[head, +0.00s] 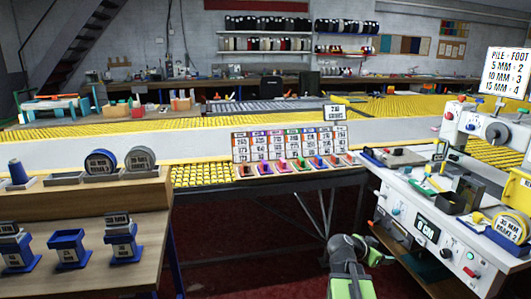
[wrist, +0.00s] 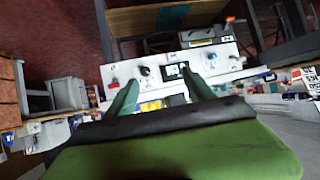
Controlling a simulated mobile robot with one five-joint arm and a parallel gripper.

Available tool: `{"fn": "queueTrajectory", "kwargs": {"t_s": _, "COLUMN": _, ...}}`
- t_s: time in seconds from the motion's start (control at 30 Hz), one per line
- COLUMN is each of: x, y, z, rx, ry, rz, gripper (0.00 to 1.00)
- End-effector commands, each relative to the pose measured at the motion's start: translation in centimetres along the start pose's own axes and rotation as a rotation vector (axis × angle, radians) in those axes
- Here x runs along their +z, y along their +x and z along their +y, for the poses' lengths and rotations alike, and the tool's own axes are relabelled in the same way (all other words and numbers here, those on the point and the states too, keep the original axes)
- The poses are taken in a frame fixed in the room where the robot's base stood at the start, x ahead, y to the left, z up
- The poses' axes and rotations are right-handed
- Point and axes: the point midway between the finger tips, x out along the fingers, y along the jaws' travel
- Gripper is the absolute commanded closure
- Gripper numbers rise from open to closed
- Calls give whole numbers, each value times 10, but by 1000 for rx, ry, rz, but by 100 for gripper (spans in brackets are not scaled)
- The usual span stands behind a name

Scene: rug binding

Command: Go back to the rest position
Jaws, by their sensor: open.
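My gripper (wrist: 162,80) shows in the wrist view as two green fingers held apart, with nothing between them. Beyond the fingers is the white control panel (wrist: 222,60) with knobs and a dark display. In the head view, my green and dark arm end (head: 350,262) is low, right of centre, over the dark red floor. It is left of the white machine bench (head: 455,250) and appears apart from it. The fingertips are too small to make out in the head view.
A wooden stand (head: 150,190) with tape rolls and small blue-based holders is at the left. A long table with yellow rollers (head: 200,175) and a row of coloured cards (head: 290,145) crosses the middle. Dark red floor (head: 235,250) lies open between stand and bench.

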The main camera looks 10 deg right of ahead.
Motion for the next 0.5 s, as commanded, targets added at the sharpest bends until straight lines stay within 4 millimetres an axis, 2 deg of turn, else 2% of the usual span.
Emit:
{"fn": "queueTrajectory", "kwargs": {"t_s": 0.03, "x": 30, "y": -26, "z": -27, "rx": -47, "ry": -33, "rz": -58, "gripper": 38}}
{"fn": "queueTrajectory", "kwargs": {"t_s": 0.1, "x": 74, "y": -61, "z": -54, "rx": -98, "ry": -108, "rz": -160, "gripper": 38}}
{"fn": "queueTrajectory", "kwargs": {"t_s": 0.17, "x": 112, "y": -92, "z": -71, "rx": -140, "ry": -197, "rz": -257, "gripper": 38}}
{"fn": "queueTrajectory", "kwargs": {"t_s": 0.2, "x": 138, "y": -112, "z": -79, "rx": -169, "ry": -266, "rz": -322, "gripper": 38}}
{"fn": "queueTrajectory", "kwargs": {"t_s": 0.33, "x": 210, "y": -175, "z": -88, "rx": -269, "ry": -506, "rz": -525, "gripper": 38}}
{"fn": "queueTrajectory", "kwargs": {"t_s": 0.4, "x": 240, "y": -204, "z": -85, "rx": -330, "ry": -640, "rz": -629, "gripper": 38}}
{"fn": "queueTrajectory", "kwargs": {"t_s": 0.5, "x": 273, "y": -238, "z": -72, "rx": -438, "ry": -842, "rz": -780, "gripper": 38}}
